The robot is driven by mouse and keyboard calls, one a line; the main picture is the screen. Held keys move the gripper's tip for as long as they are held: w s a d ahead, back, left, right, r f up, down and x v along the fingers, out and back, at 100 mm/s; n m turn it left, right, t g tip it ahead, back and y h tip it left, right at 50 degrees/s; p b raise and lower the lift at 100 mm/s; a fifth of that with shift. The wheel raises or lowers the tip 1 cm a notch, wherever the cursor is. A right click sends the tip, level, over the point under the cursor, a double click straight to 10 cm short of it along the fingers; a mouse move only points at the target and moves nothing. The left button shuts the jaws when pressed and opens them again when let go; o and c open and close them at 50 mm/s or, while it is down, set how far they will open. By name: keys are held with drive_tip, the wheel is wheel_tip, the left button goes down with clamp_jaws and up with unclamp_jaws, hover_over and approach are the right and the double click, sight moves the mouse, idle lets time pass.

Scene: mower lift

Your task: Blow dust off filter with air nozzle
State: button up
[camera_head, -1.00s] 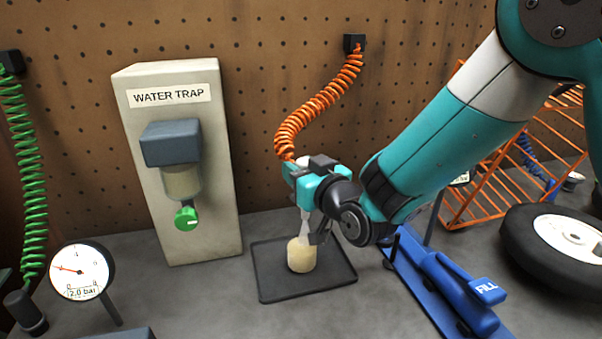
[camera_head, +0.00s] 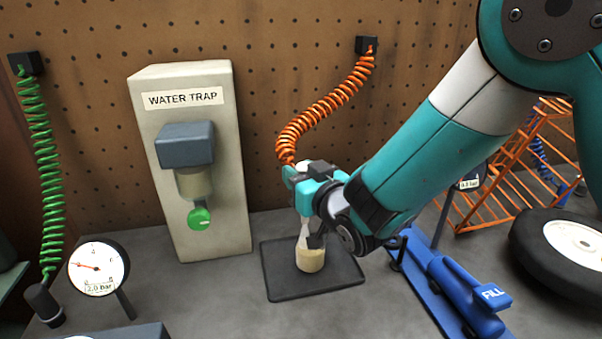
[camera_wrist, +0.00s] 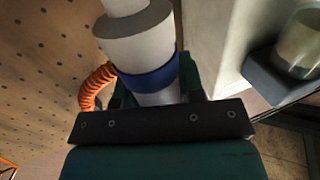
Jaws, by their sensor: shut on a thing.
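The filter (camera_head: 310,259) is a small cream-tan cylinder standing on a flat dark tray (camera_head: 285,291) on the bench. My gripper (camera_head: 305,208) is directly above it, shut on the air nozzle (camera_head: 303,233), whose pale tip points down at the filter's top. I cannot tell whether the tip touches the filter. An orange coiled hose (camera_head: 312,122) runs from the pegboard down to the nozzle. In the wrist view the nozzle (camera_wrist: 140,48) shows as a pale body with a blue band between the jaws. The filter is not visible there.
A water trap (camera_head: 240,190) stands left of the tray. A gauge (camera_head: 98,268) and a green coiled hose (camera_head: 45,150) are further left. A blue FILL unit (camera_head: 465,290), an orange rack (camera_head: 500,190) and a wheel (camera_head: 570,245) are to the right.

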sight(302, 165)
drive_tip(key=shift+s, duration=0.25)
drive_tip(key=shift+s+d+b, duration=0.25)
drive_tip(key=shift+s+b, duration=0.35)
drive_tip(key=shift+b, duration=0.35)
drive_tip(key=shift+r, duration=0.1)
wheel_tip(302, 165, up, 5)
drive_tip(key=p, duration=0.3)
